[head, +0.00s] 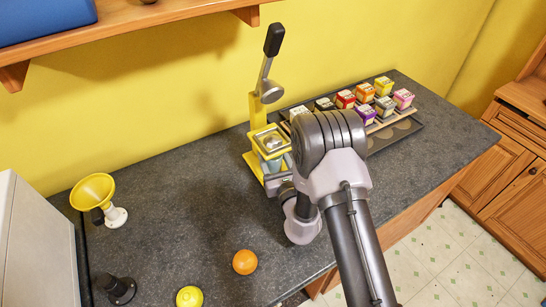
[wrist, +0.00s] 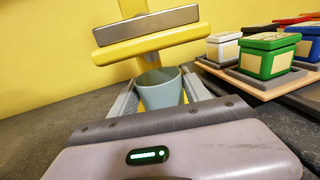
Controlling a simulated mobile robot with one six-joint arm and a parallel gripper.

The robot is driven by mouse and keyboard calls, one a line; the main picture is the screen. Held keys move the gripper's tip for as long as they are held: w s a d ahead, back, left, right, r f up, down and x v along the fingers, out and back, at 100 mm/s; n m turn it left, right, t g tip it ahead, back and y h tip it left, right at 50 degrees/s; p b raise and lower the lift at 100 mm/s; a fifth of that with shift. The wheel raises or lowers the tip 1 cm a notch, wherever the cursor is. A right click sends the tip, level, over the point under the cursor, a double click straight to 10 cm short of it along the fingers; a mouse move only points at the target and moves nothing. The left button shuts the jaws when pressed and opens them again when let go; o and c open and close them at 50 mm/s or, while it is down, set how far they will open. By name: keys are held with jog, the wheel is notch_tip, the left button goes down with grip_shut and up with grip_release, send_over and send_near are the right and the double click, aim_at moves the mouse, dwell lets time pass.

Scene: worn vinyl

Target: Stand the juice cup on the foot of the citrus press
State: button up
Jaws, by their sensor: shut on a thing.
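The yellow citrus press (head: 257,110) stands against the wall with its lever up. The grey-blue juice cup (wrist: 160,90) is upright between the fingers of my gripper (wrist: 161,84), which is shut on it. The cup is under the press's head (wrist: 150,36), in front of the yellow column. In the head view my gripper (head: 277,172) reaches the press from the right, and a little of the cup shows below the press head. The foot is mostly hidden by the cup and gripper, so I cannot tell whether the cup touches it.
Several coloured boxes (head: 366,92) stand on a rack to the right of the press. An orange (head: 245,262) and a yellow fruit (head: 189,297) lie on the front counter. A yellow funnel (head: 93,190) stands at the left.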

jog(key=shift+f+b, duration=0.45)
jog(key=shift+f, duration=0.1)
dwell(0.5)
jog(key=o, duration=1.5)
jog(key=shift+b+v, duration=1.9)
jog(key=shift+v, duration=2.1)
